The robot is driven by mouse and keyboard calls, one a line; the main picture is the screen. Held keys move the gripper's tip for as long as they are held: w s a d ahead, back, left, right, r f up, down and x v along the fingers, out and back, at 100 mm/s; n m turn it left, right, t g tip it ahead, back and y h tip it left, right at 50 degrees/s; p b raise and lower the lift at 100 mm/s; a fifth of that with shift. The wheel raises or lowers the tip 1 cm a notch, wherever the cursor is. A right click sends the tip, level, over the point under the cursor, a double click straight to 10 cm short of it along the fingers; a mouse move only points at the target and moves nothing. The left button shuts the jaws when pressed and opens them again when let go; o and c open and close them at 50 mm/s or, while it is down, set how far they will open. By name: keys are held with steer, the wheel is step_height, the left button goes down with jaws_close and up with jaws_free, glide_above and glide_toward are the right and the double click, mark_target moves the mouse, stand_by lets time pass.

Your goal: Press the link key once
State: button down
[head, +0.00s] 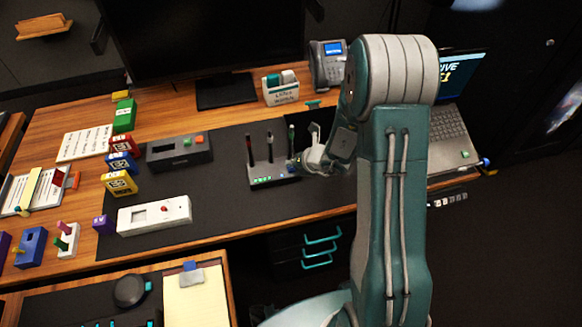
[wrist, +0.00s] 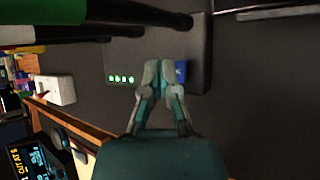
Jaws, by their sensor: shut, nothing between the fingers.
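A dark grey box with upright antennas and a row of green lights (head: 262,180) stands on the dark desk mat; the wrist view also shows its top face (wrist: 130,62). A blue key (wrist: 182,70) with white lettering, only its end readable, sits on the box beside the green lights. My gripper (head: 300,165) is shut and empty at the box's right end. In the wrist view, my gripper's fingertips (wrist: 165,67) lie just left of the blue key and cover part of it. I cannot tell whether they touch it or the box.
The antennas (head: 270,148) rise close to my gripper. A grey box with green and red buttons (head: 180,151) and a white box (head: 153,215) stand to the left. A phone (head: 328,62) and a laptop (head: 450,125) are behind and right.

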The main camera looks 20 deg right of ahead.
mark_target(292, 169)
steer(key=shift+r, duration=0.3)
steer(key=shift+r, duration=2.5)
steer(key=shift+r, duration=0.15)
steer(key=s+a+r+n+g, duration=0.1)
steer(key=s+a+r+n, duration=0.1)
steer(key=s+r+n, duration=0.3)
steer(key=s+a+r+n+y, duration=0.1)
steer(key=s+a+r+n, duration=0.1)
steer(key=r+n, duration=0.45)
steer(key=s+a+r+n+g, duration=0.1)
steer(key=s+a+r+n, duration=0.25)
steer(key=n, duration=0.45)
steer(key=s+d+r+n+h, duration=0.3)
steer(key=s+r+n, duration=0.1)
steer(key=s+n, duration=0.4)
steer(key=s+d+r+n+h, duration=0.3)
steer(key=s+d+r+n, duration=0.1)
steer(key=s+n, duration=0.4)
steer(key=shift+s+d+n, duration=0.2)
steer(key=shift+s+n, duration=0.1)
steer(key=shift+n, duration=0.85)
